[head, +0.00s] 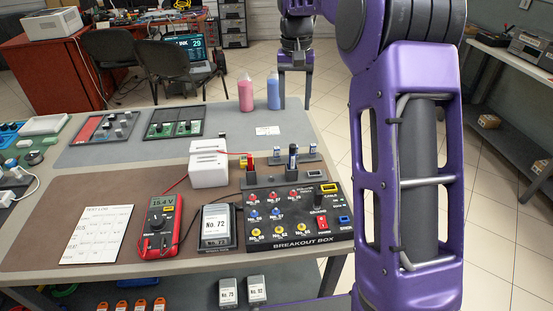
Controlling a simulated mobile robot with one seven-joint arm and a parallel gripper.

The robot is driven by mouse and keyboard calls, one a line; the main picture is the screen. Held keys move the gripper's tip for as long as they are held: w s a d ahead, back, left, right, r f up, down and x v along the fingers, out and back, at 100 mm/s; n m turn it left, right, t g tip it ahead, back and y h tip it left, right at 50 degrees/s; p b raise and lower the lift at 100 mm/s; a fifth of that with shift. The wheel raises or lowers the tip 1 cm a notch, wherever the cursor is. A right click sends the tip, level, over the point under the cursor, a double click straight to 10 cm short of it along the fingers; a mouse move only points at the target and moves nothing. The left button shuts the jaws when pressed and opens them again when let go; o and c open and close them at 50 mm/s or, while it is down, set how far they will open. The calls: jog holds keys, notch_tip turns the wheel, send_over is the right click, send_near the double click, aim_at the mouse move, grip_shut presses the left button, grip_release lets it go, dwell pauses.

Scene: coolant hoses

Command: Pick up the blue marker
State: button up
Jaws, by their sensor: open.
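A marker rack (270,178) stands at the back edge of the breakout box. A red marker (249,158) stands upright at its left. A dark-capped marker with a pale body (292,158) stands near its middle, perhaps the blue one; its colour is too small to tell surely. Another dark-topped piece (312,148) shows to the right. My gripper (295,102) hangs pointing down beyond the rack, above the table's far right part. Its two fingers are apart with nothing between them. It is well clear of the markers.
Pink (245,95) and blue (273,93) bottles stand left of my gripper. The breakout box (330,234), a white box (208,168), a red multimeter (158,228) and a No. 72 block (215,225) crowd the front. The grey mat (215,145) has free room.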

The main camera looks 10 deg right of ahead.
jog(key=b, duration=0.2)
send_over(293, 154)
jog(key=w, duration=0.1)
jog(key=f, duration=1.1)
jog(key=shift+w+a+f, duration=0.1)
jog(key=shift+a+f, duration=0.1)
jog(key=shift+f, duration=0.05)
jog(key=shift+d+f+b, duration=0.2)
jog(key=shift+f+b, duration=0.25)
jog(key=shift+f, duration=2.6)
grip_shut()
